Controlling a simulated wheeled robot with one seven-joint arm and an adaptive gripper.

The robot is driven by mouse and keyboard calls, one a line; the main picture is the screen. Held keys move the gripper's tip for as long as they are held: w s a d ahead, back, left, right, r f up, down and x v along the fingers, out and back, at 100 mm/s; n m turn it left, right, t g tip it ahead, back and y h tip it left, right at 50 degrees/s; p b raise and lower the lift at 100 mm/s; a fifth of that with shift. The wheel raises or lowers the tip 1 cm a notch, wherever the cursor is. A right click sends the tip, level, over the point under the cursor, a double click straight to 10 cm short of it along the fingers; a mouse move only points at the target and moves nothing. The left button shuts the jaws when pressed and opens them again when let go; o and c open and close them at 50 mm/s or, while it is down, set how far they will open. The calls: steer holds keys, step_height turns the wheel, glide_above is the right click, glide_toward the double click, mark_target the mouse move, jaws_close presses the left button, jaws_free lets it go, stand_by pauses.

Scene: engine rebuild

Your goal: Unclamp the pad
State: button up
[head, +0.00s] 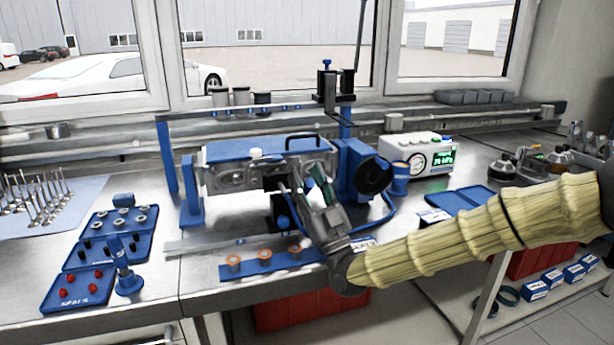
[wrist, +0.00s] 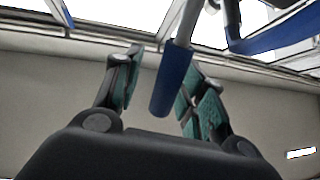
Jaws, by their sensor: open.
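My gripper (head: 310,183) is in front of the engine block (head: 235,178), which sits in a blue fixture (head: 190,195). In the wrist view my gripper (wrist: 160,78) is open, its teal-padded fingers on either side of a blue lever handle (wrist: 172,85) on a grey shaft. The handle lies between the fingers, nearer the right one; I cannot tell whether it touches. In the head view my gripper and arm cover part of the fixture. I cannot pick out the pad clearly in either view.
A blue strip with orange-topped rings (head: 265,257) lies in front of the fixture. Blue parts trays (head: 100,250) and a blue post (head: 125,280) stand left. A gauge box (head: 420,155) and a round black part (head: 374,173) are right. Bare bench shows at left front.

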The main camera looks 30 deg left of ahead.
steer(key=s+d, duration=0.5)
steer(key=d, duration=0.5)
steer(key=shift+s+d, duration=0.2)
steer(key=shift+d, duration=0.15)
